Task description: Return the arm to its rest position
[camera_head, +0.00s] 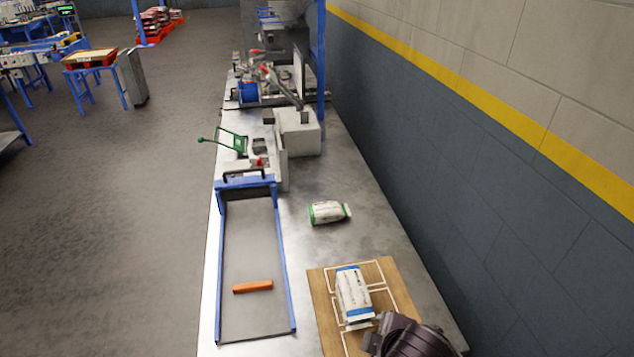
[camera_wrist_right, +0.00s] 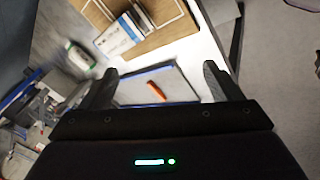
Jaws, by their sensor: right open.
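In the head view, a white sack with blue ends (camera_head: 352,294) lies on the wooden board (camera_head: 321,310) marked with white outlines, at the lower right. A white sack with green ends (camera_head: 328,212) lies on the metal table beyond the board. Part of my dark right arm shows at the bottom edge, next to the board; its fingers cannot be made out there. In the right wrist view, my right gripper (camera_wrist_right: 159,69) is open with nothing between its fingers. Beyond them show the blue-ended sack (camera_wrist_right: 120,36) and the board (camera_wrist_right: 172,38). My left gripper is not in view.
A blue-framed tray (camera_head: 222,270) holding an orange bar (camera_head: 253,287) lies left of the board. A grey block-shaped machine (camera_head: 298,131) and a green-handled device (camera_head: 232,141) stand farther along the table. A wall (camera_head: 500,180) runs along the right side. Open floor lies left.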

